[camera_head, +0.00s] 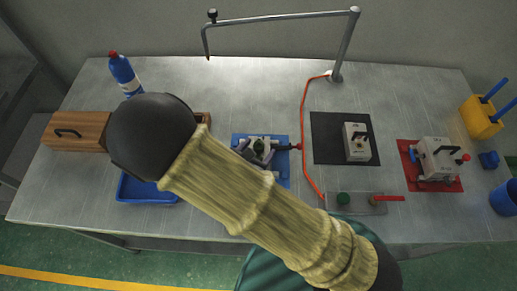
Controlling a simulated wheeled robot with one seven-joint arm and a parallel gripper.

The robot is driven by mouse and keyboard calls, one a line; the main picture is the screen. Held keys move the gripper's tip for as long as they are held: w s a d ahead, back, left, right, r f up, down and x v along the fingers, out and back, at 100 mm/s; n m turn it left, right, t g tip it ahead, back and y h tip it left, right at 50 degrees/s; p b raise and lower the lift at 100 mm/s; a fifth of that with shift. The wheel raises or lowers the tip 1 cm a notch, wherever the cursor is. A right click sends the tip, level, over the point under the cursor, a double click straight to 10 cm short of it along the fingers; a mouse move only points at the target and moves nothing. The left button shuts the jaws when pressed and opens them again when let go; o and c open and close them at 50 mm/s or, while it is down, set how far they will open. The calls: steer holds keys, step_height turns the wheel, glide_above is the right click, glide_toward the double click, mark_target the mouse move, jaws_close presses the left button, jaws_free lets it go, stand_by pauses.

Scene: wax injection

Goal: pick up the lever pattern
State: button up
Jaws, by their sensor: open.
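I cannot pick out the lever pattern for certain. A metal fixture (259,153) sits on a blue mat (282,179) near the middle of the table. It has a small green part (258,146) on it, too small to identify, and a dark bar with a red end (295,147) at its right. My arm, in a tan ribbed sleeve with a black rounded joint, crosses from the lower right to the upper left and covers part of the mat's front. My gripper does not show; the arm may hide it.
A wooden box (75,133), blue tray (148,191) and blue bottle (124,74) are left. A metal post (346,45) with an overhead arm and orange hose (304,125) stands behind. White blocks sit on black (328,135) and red (440,187) mats at right.

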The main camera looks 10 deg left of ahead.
mark_target(257, 152)
stand_by(0.3)
steer(key=c, duration=1.2)
steer(key=shift+r, duration=0.15)
step_height(257, 152, up, 10)
steer(key=shift+f, duration=0.1)
